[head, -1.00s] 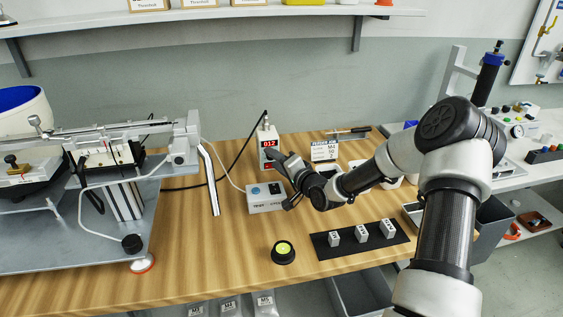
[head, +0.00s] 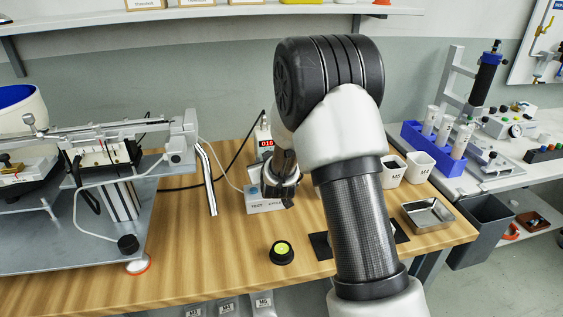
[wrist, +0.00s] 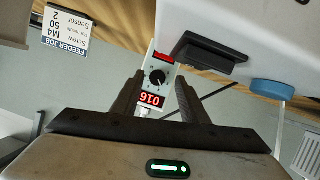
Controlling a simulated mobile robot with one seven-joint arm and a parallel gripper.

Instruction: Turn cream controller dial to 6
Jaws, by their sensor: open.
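The cream controller (head: 265,133) stands at the back of the wooden bench, its lower part hidden behind my gripper. In the wrist view the controller (wrist: 165,61) appears upside down, with a black dial (wrist: 158,77) and a red display (wrist: 151,99) that seems to read 016. My gripper (wrist: 161,82) is open, its two dark fingers on either side of the dial in the picture. I cannot tell whether they touch it; the dial shows uncovered between them. In the head view my gripper (head: 284,163) is in front of the controller, partly hidden by my arm.
A grey test box (head: 262,207) with a blue button (wrist: 272,88) sits close to my gripper. A feeder job card (wrist: 66,33) is near the controller. A yellow-green button (head: 282,252) is on the front bench. A metal rig (head: 90,220) fills the left.

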